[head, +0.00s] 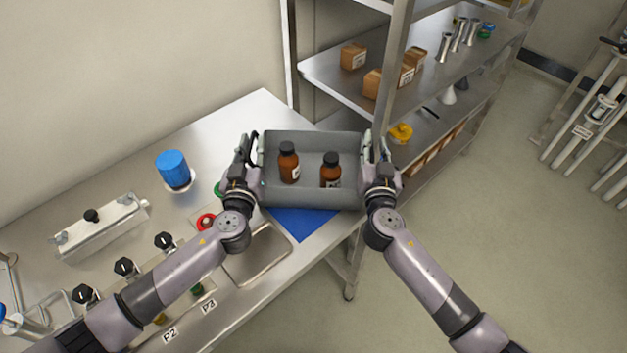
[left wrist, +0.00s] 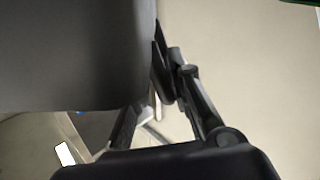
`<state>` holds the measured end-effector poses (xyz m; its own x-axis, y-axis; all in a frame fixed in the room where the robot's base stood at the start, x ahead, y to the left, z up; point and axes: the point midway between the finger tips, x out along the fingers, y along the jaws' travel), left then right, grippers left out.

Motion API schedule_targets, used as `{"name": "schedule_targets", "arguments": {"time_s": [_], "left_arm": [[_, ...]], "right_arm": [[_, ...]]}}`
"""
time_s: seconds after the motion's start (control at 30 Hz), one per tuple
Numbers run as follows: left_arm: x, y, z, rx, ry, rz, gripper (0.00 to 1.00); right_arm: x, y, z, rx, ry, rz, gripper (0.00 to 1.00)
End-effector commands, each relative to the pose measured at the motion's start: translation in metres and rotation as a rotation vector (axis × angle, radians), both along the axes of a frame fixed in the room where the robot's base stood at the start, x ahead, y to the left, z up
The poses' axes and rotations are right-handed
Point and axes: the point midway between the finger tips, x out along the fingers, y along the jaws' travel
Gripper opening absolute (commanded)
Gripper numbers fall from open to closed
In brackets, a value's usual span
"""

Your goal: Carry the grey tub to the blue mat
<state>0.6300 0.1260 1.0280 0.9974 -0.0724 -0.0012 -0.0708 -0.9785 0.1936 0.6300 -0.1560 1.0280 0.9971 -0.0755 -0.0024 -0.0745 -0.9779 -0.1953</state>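The grey tub (head: 311,196) is between my two grippers in the head view, with two brown bottles with black caps, (head: 288,163) and (head: 330,171), standing in it. My left gripper (head: 251,160) is shut on its left side and my right gripper (head: 375,157) on its right side. The tub looks level and raised above the counter. The blue mat (head: 302,223) lies on the counter, showing below the tub's near side; the rest is hidden by the tub. In the left wrist view the tub wall (left wrist: 75,60) fills the upper left, against the fingers.
A steel shelf rack (head: 350,88) with boxes stands behind at right. Open floor lies right.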

Motion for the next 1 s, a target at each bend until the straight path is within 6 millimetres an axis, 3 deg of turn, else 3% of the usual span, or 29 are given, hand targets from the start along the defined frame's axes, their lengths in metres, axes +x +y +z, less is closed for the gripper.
{"name": "schedule_targets", "arguments": {"time_s": [0.43, 0.8, 1.0], "left_arm": [[-0.007, 0.001, -0.001, 0.000, 0.001, 0.002, 0.28], [-0.081, 0.005, -0.002, -0.001, 0.005, -0.001, 0.28], [-0.110, 0.007, -0.001, 0.000, 0.002, 0.000, 0.28]], "right_arm": [[0.001, 0.000, 0.002, 0.001, -0.004, -0.001, 0.28], [0.001, -0.001, 0.003, 0.001, -0.005, -0.002, 0.28], [0.001, 0.000, 0.003, 0.001, -0.005, 0.000, 0.28]]}}
